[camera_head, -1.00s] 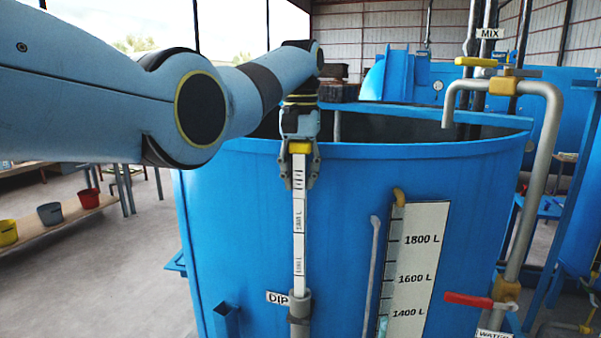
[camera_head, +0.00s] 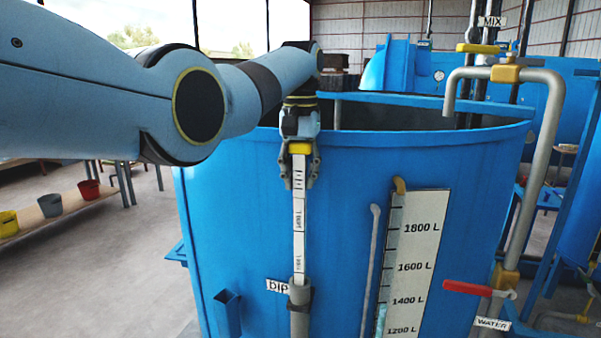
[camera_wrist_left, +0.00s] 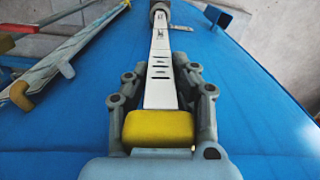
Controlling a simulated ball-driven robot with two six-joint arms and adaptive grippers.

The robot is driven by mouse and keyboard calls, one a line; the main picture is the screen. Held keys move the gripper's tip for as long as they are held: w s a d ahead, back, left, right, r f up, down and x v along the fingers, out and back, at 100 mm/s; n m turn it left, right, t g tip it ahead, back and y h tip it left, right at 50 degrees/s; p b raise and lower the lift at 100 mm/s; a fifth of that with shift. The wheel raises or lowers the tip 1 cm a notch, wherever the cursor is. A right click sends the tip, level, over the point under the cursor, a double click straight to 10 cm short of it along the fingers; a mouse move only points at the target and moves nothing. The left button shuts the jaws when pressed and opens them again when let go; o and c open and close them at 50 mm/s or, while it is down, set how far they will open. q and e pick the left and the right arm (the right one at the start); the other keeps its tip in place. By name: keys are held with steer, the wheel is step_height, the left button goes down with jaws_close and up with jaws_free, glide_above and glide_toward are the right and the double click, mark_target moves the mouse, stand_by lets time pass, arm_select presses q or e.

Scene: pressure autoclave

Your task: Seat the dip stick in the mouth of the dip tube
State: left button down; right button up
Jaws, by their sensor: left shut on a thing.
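The dip stick (camera_head: 299,226) is a white graduated strip with a yellow top, hanging nearly upright in front of the blue tank (camera_head: 340,190). In the left wrist view the stick (camera_wrist_left: 161,60) runs away from the yellow handle (camera_wrist_left: 158,128) toward the tube's round mouth (camera_wrist_left: 160,8). My right gripper is not in view.
A level gauge board (camera_head: 414,262) and a thin grey pipe (camera_head: 370,260) stand right of the tube. A blue bracket (camera_head: 227,312) sits left of it. A water pipe with a red valve handle (camera_head: 467,288) is further right. Buckets (camera_head: 50,205) stand on a shelf at left.

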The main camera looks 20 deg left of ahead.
arm_select(q)
steer(key=shift+f, duration=0.35)
steer(key=shift+r, duration=0.1)
